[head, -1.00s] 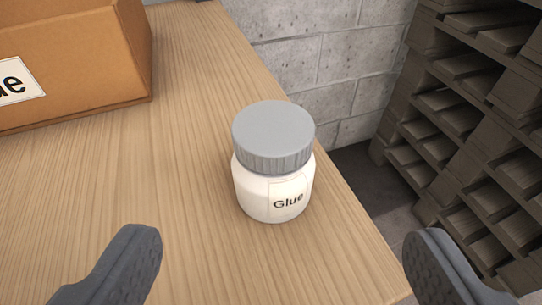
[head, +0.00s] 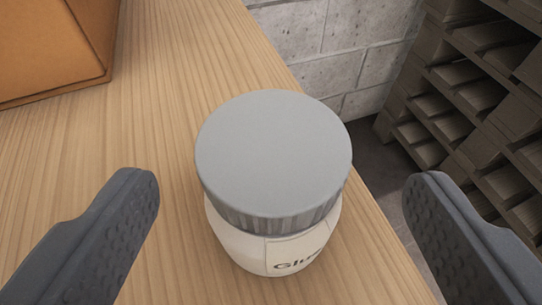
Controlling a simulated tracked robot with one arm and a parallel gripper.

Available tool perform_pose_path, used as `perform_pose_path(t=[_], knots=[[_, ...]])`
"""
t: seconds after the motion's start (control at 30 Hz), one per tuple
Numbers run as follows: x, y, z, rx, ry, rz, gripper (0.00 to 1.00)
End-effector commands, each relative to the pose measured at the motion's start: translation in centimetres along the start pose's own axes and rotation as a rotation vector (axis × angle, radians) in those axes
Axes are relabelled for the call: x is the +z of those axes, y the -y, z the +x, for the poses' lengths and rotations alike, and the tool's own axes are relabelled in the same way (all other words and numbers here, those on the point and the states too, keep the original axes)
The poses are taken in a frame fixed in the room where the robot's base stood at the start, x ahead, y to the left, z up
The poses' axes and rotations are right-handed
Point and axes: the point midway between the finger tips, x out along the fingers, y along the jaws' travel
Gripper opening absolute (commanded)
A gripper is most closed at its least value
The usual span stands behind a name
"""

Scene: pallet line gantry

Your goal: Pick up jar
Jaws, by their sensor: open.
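The jar (head: 245,243) is white with a wide grey ribbed lid (head: 273,155) and a label reading "Glue", partly cut by the viewing angle. It stands upright on the wooden table, near the table's right edge. My gripper (head: 281,190) is open, with one dark grey finger to the left of the jar and one to the right. Neither finger touches the jar in the picture, and there is a gap on both sides.
The wooden table (head: 160,120) is clear to the left of the jar. A cardboard box (head: 50,45) stands at the upper left. Beyond the table's right edge are a grey block wall (head: 330,60) and stacked wooden pallets (head: 470,110).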

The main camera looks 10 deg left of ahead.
Motion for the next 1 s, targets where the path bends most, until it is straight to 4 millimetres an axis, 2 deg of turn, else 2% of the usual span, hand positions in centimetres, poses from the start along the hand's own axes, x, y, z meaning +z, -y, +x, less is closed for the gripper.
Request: perform_pose_path(t=[0.3,0.57,0.77,1.0], knots=[[0.3,0.2,3.9,0.002,0.002,0.002,0.79],[0.1,0.1,4.1,0.002,0.002,0.001,0.79],[0.1,0.1,4.1,0.002,0.002,0.001,0.27],[0.1,0.1,4.1,0.002,0.001,0.001,0.26]])
